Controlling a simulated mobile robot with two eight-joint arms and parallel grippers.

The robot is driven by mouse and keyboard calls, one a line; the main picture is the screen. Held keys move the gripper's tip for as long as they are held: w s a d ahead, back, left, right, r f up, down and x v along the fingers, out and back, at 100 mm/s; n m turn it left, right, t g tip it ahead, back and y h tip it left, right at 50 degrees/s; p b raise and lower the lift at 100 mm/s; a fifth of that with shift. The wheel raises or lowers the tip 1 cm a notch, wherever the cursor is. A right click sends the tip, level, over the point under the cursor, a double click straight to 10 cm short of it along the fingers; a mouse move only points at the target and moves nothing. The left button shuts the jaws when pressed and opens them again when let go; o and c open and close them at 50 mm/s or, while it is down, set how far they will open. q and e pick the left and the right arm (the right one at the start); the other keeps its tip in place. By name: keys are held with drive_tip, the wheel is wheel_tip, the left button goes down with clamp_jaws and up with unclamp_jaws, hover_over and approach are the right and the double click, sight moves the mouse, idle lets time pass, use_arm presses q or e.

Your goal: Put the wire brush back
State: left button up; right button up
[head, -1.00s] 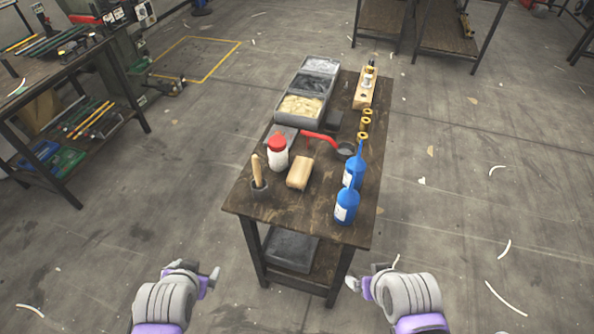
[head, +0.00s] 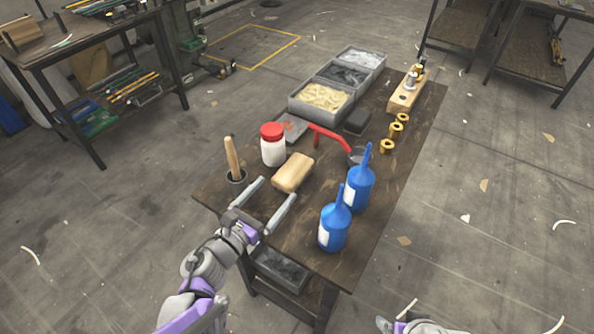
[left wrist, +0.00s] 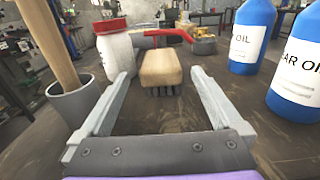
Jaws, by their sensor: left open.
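The wire brush, a pale wooden block (head: 293,172) with dark bristles underneath, lies bristles down on the workbench (head: 285,235). In the left wrist view the brush (left wrist: 161,68) is centred between the fingers. My left gripper (head: 277,189) is open and empty, low over the bench's near left part. Its fingertips are at the near end of the brush, one to each side, with gaps between fingers and wood. My right gripper is only partly in view at the bottom edge of the head view; its jaws cannot be made out.
A grey cup with a wooden handle (head: 232,158) and a red-lidded white jar (head: 273,146) stand left of the brush. Two blue oil bottles (head: 334,228) (head: 358,188) stand right. Behind are a red-handled tool (head: 331,137), a three-part bin (head: 308,114), brass rings (head: 388,146) and a wooden block (head: 404,97).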

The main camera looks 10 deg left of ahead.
sight(296, 166)
use_arm(q)
drive_tip(key=x, duration=1)
drive_tip(key=shift+w+d+b, duration=0.15)
drive_tip(key=shift+w+b, duration=0.1)
drive_tip(key=shift+b, duration=0.15)
drive_tip(key=c, duration=1.3)
